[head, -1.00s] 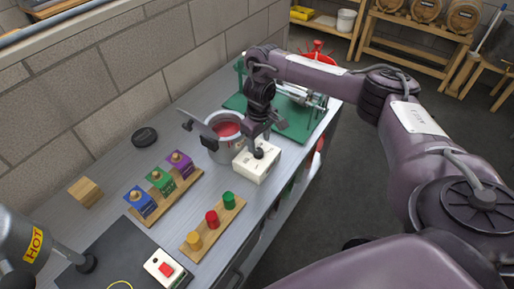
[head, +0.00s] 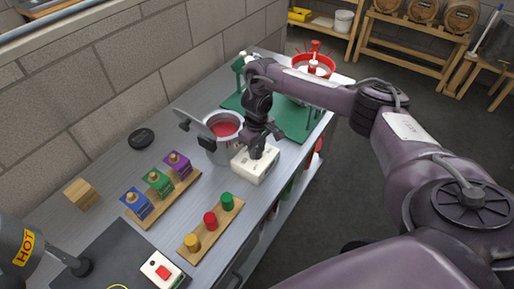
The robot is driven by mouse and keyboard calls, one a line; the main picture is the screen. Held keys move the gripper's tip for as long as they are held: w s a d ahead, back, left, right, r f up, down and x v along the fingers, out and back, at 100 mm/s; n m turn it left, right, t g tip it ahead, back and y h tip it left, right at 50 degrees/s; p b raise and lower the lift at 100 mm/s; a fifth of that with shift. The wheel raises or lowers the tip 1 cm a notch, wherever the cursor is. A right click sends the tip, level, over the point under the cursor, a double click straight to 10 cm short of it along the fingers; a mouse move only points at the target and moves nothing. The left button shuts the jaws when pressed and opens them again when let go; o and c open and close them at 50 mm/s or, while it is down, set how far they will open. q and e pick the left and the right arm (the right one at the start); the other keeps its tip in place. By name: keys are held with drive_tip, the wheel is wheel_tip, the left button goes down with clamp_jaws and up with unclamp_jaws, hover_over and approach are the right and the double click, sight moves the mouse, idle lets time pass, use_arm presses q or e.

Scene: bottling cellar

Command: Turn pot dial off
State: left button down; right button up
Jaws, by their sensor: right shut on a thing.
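The pot (head: 223,126) is a grey metal vessel with red contents, its lid tilted open at the left. A white box (head: 247,167) stands against its front right side. A dark dial on top of the box is mostly hidden by my right gripper (head: 258,151). My right gripper points down over the box and is shut on the dial. The dial's setting cannot be read. My left gripper is not in view.
Wooden strips with coloured boxes (head: 158,183) and coloured cylinders (head: 210,221) lie left of and in front of the pot. A green stand (head: 297,118) is behind the arm. A grey piece labelled HOT (head: 22,248) and a red-button box (head: 162,271) are at lower left.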

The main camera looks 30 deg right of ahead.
drive_tip(key=shift+n, duration=0.4)
drive_tip(key=n, duration=0.3)
drive_tip(key=shift+n+p, duration=0.35)
drive_tip(key=shift+n, duration=0.05)
drive_tip(key=n, duration=0.3)
drive_tip(key=shift+n, duration=0.4)
drive_tip(key=n, duration=1)
drive_tip(key=shift+b, duration=0.35)
drive_tip(key=n, duration=0.5)
drive_tip(key=shift+r+b, duration=0.1)
drive_tip(key=shift+b, duration=0.2)
drive_tip(key=shift+n, duration=0.4)
drive_tip(key=shift+w, duration=0.1)
drive_tip(key=o, duration=1)
drive_tip(key=shift+c, duration=0.2)
